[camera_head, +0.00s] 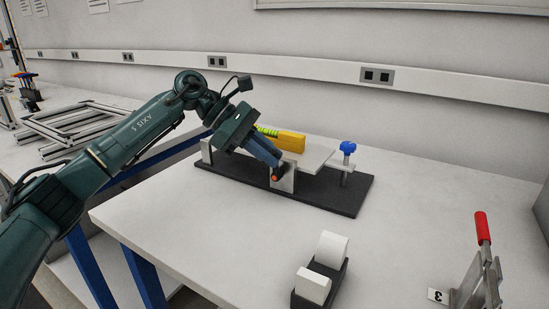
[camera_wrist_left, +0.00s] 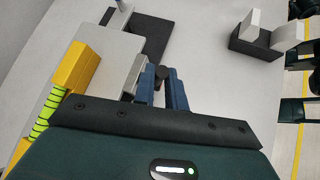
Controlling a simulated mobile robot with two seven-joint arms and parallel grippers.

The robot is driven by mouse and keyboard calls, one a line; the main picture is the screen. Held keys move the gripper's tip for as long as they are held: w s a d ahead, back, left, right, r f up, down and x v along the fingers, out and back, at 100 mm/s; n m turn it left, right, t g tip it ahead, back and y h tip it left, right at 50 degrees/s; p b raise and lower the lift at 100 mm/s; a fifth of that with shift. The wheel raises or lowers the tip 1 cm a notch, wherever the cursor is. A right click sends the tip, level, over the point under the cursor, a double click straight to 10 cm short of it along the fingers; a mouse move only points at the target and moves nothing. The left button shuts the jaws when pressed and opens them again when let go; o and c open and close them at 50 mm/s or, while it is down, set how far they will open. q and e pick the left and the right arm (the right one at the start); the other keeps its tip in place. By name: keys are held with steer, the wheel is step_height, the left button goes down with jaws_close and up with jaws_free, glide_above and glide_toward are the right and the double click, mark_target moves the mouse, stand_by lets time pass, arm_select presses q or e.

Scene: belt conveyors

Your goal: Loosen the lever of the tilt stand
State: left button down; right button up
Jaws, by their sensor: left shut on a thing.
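The tilt stand has a black base (camera_head: 330,193) and a light grey plate (camera_head: 314,157) on upright supports. The lever, with an orange end (camera_head: 275,178), is at the front support. My left gripper (camera_head: 277,168) reaches down to it, blue fingers shut on it. In the left wrist view a dark round part of the lever (camera_wrist_left: 160,72) shows between the fingers. My right gripper is out of view.
A black block with two white pieces (camera_head: 322,269) stands on the table in front of the stand. A red-handled clamp (camera_head: 482,262) with a number 3 tag is at the right. Grey frames (camera_head: 85,125) lie on another table at the left. The table's left front is clear.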

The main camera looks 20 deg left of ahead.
arm_select(q)
steer(key=shift+w+a+f+n+h+b, duration=0.1)
steer(key=shift+a+f+n+h+b, duration=0.1)
steer(key=shift+a+h+b, duration=0.35)
steer(key=shift+w+a+f+n+h+b, duration=0.1)
steer(key=shift+a+f+n+h+b, duration=0.1)
steer(key=shift+h+b, duration=0.65)
steer(key=shift+w+a+f+n+h+b, duration=0.15)
steer(key=shift+a+h+b, duration=0.25)
steer(key=shift+h, duration=0.6)
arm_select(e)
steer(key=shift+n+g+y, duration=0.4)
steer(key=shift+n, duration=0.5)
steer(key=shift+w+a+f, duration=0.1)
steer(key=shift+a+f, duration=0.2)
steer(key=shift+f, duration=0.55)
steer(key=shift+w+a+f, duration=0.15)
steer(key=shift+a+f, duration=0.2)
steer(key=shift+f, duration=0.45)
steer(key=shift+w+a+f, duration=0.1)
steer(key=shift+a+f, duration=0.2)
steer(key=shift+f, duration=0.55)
arm_select(q)
steer(key=shift+s, duration=0.1)
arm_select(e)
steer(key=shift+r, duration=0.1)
arm_select(q)
steer(key=c, duration=1.4)
jaws_free()
steer(key=shift+c, duration=0.2)
